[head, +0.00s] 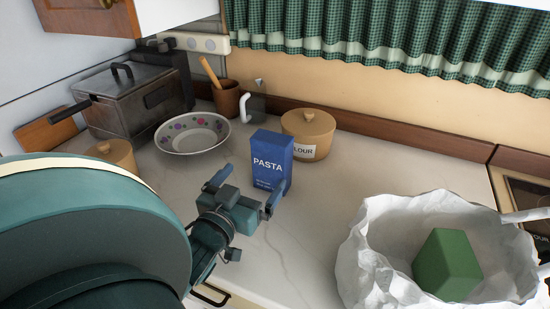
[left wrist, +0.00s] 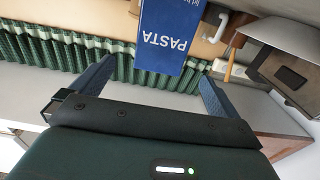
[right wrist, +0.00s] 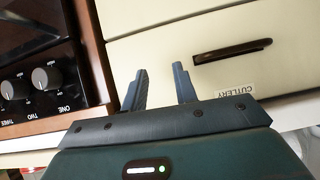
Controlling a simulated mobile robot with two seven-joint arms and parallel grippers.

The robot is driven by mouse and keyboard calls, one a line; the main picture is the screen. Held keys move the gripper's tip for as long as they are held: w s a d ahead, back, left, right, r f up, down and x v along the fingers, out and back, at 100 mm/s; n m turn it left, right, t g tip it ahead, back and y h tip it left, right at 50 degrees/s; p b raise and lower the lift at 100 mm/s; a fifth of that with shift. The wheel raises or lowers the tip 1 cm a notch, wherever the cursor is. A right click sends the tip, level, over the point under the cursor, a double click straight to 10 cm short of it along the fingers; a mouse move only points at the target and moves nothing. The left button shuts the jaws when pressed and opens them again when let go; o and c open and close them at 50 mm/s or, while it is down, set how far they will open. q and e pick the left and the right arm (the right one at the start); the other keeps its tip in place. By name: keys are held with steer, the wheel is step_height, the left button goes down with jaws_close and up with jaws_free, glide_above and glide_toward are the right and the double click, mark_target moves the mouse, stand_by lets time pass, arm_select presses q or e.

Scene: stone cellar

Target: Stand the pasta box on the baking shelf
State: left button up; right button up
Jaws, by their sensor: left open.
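The blue pasta box (head: 270,160) stands upright on the white counter, in front of the flour canister. My left gripper (head: 246,188) is open and empty in front of it, one finger overlapping the box's lower right edge in the head view. In the left wrist view the box (left wrist: 168,40) shows upside down between the two open fingers (left wrist: 157,75), apparently beyond their tips; I see no grip on it. My right gripper (right wrist: 158,72) is open and empty, facing a cream drawer front. No baking shelf can be made out.
A flour canister (head: 308,133), patterned bowl (head: 192,133), wooden utensil pot (head: 227,100) and metal pot (head: 135,100) stand behind. A white bag (head: 365,240) holding a green block (head: 447,265) is at right. The counter (head: 300,225) is clear between box and bag. The right wrist view shows a cutlery drawer (right wrist: 225,55).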

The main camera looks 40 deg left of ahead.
mark_target(267, 157)
arm_select(q)
steer(key=p+x, duration=0.2)
steer(key=x, duration=0.9)
steer(key=shift+a, duration=0.1)
